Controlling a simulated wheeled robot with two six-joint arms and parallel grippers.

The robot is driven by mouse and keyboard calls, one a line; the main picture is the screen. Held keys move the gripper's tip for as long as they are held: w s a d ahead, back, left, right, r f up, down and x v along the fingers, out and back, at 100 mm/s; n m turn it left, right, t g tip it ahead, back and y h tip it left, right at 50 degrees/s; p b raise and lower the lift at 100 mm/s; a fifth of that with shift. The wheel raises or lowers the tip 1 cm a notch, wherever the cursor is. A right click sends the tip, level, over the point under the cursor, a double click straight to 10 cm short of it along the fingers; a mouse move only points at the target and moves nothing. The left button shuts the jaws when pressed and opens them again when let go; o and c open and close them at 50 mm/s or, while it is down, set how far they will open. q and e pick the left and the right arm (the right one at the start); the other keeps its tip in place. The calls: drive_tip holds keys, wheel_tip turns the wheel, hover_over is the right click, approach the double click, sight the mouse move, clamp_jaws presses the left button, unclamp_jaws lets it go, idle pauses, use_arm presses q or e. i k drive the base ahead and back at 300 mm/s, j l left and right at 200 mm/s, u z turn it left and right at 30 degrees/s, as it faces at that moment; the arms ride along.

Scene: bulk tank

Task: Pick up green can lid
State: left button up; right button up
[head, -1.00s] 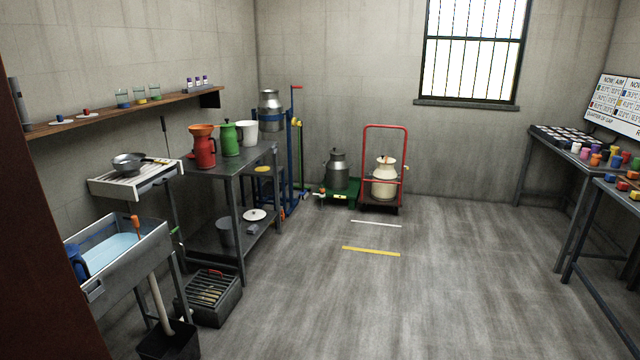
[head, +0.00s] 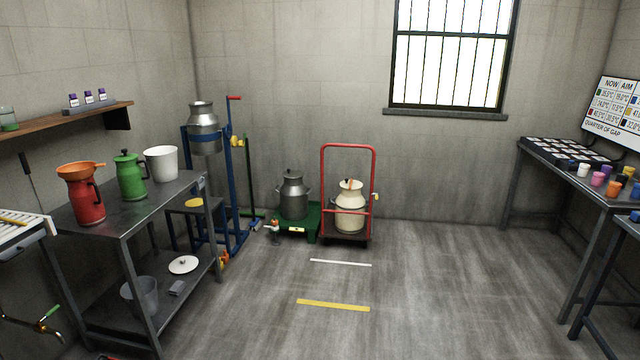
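A green can (head: 131,176) with a handle stands upright on the dark metal table (head: 150,215) at the left. Its green lid (head: 125,156), with a small dark knob, sits on its top. Neither of my grippers shows in the head view, so I see nothing of their fingers or what they hold.
A red can with an orange funnel (head: 86,192) and a white bucket (head: 161,163) stand on either side of the green can. A wall shelf (head: 75,118) juts out above left. A red hand cart (head: 347,195) stands at the back. The middle floor is clear.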

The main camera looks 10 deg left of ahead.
sight(125, 157)
drive_tip(key=i+u, duration=0.2)
drive_tip(key=i, duration=0.3)
drive_tip(key=i+u, duration=0.2)
drive_tip(key=i, duration=0.3)
drive_tip(key=i+l+u, duration=0.2)
drive_tip(key=i, duration=0.35)
drive_tip(key=i+l+u, duration=0.2)
drive_tip(key=i, duration=0.3)
drive_tip(key=j, duration=0.1)
